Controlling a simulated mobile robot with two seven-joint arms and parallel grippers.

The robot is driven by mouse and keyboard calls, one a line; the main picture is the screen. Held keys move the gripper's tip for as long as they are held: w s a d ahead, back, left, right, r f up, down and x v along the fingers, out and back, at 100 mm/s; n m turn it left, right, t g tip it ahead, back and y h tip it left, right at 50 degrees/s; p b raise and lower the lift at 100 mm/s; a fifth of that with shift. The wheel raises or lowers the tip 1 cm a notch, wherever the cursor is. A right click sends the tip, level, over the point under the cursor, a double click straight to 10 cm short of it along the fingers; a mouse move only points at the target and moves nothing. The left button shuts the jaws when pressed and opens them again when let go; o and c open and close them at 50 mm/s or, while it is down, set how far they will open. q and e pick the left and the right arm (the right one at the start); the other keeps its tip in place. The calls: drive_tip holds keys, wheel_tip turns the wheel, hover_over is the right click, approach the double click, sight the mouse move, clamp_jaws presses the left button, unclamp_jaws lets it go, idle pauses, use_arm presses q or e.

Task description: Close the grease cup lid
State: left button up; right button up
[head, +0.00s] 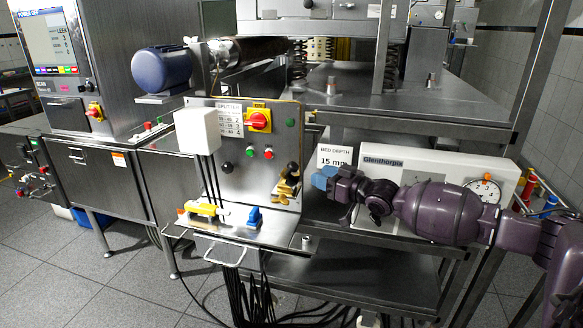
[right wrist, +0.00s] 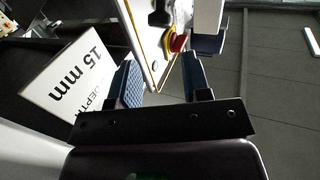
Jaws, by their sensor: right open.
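A brass fitting (head: 286,186) sits at the lower right of the steel control panel, with a dark rounded top (head: 292,168). It looks like the grease cup, but its lid is too small to make out for certain. My right gripper (head: 325,178) has blue fingertips and is just right of the brass fitting, apart from it. In the right wrist view the gripper (right wrist: 160,62) is open, with the panel's edge showing beyond the gap between its fingers. I cannot make out the brass fitting there. My left gripper is not in view.
The control panel (head: 226,178) carries a red rotary switch (head: 259,121) and several buttons. A white "15 mm" sign (head: 333,158) stands behind my right gripper, and a white gauge box (head: 430,165) behind my arm. A narrow shelf (head: 262,232) juts out below the panel.

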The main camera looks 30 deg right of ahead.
sight(296, 166)
drive_tip(key=b+x, duration=0.1)
drive_tip(key=x, duration=0.7)
drive_tip(key=shift+w+a+f, duration=0.1)
drive_tip(key=shift+w, duration=0.3)
drive_tip(key=shift+w+a, duration=0.25)
drive_tip(key=shift+w, duration=0.45)
drive_tip(key=c, duration=0.6)
